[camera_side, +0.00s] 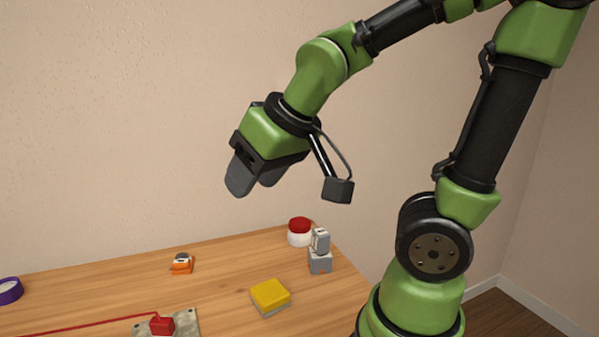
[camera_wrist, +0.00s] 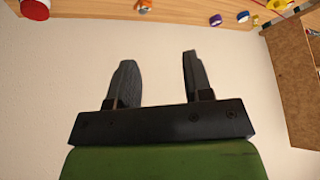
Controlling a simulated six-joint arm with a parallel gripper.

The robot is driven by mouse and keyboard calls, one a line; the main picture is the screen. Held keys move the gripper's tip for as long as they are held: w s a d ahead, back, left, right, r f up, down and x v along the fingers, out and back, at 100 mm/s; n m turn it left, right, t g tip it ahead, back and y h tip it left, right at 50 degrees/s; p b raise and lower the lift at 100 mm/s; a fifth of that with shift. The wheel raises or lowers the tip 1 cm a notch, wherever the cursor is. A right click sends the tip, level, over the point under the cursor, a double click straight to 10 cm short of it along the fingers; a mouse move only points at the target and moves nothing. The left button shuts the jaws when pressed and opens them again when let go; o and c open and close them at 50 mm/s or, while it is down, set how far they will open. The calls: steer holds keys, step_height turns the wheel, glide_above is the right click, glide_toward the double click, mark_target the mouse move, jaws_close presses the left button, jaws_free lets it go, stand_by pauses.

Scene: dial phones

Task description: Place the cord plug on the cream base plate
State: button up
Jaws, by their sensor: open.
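A red cord plug (camera_side: 162,324) shows at the bottom edge of the side view, with its red cord running off to the left. It appears to be on a pale grey-beige plate (camera_side: 190,321), which is cut off by the frame; whether it rests flat there I cannot tell. My gripper (camera_side: 256,184) is high above the table, apart from plug and plate, with nothing between its fingers. In the wrist view my gripper (camera_wrist: 157,75) shows two dark fingers spread apart against the bare wall. I cannot make out the plug or plate in that view.
On the wooden table (camera_side: 90,285) are a yellow block (camera_side: 270,295), a small orange item (camera_side: 182,264), a purple ring (camera_side: 9,290), a red-topped white jar (camera_side: 299,232) and stacked grey blocks (camera_side: 319,255) at the right. The wall stands behind. Air around my gripper is clear.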

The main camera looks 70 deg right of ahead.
steer(key=s+a+r+m+y, duration=0.1)
steer(key=s+a+r+y, duration=0.1)
steer(key=s, duration=0.5)
steer(key=shift+s+a+r, duration=0.15)
steer(key=shift+s+a, duration=0.15)
steer(key=shift+a, duration=0.2)
